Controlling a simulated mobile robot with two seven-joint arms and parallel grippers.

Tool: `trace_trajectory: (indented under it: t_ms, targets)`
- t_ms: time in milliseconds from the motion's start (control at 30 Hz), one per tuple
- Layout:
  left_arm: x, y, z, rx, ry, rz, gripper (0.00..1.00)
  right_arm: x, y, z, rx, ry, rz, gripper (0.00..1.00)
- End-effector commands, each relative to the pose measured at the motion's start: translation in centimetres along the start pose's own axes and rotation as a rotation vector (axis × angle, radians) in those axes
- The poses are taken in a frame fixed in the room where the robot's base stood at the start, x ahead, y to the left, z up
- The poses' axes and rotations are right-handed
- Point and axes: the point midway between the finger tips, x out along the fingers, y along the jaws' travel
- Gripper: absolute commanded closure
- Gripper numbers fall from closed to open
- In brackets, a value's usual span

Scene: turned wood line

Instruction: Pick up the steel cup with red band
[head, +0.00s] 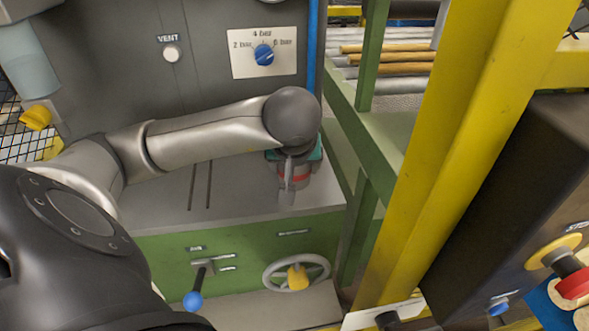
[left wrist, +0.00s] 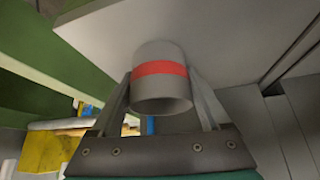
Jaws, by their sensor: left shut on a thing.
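The steel cup with red band (head: 302,180) is at the right part of the grey bench top, partly hidden behind my gripper. In the left wrist view the grey cup (left wrist: 160,92) shows its open rim and the red band around its side. My left gripper (head: 291,186) reaches down over the cup and is shut on it, with one finger on each side in the left wrist view (left wrist: 161,80). The cup's base is close to the bench top; I cannot tell whether it touches. My right gripper is not in view.
The grey bench top (head: 235,190) is clear left of the cup, with two slots. A panel with a blue dial (head: 264,54) stands behind. A green frame (head: 350,140) and a yellow post (head: 440,140) rise at the right. A handwheel (head: 297,272) and blue-knobbed lever (head: 198,290) are below.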

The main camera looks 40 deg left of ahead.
Motion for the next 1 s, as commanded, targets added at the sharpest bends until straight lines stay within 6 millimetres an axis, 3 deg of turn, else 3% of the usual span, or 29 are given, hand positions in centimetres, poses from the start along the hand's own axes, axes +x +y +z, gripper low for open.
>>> trace_trajectory:
  t_ms: [167,567,767,1000]
  targets:
    - [0.0,0.0,-0.1,-0.001,0.002,0.0,0.79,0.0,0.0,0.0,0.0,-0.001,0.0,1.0]
    - [-0.7,0.0,-0.5,-0.001,0.004,0.001,0.79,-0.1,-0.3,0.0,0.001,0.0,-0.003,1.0]
    - [-2.8,0.1,-1.9,-0.002,0.006,0.003,0.79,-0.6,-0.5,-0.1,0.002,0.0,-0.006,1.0]
    - [-6.6,0.1,-4.4,-0.003,0.007,0.003,0.79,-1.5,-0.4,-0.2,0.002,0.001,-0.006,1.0]
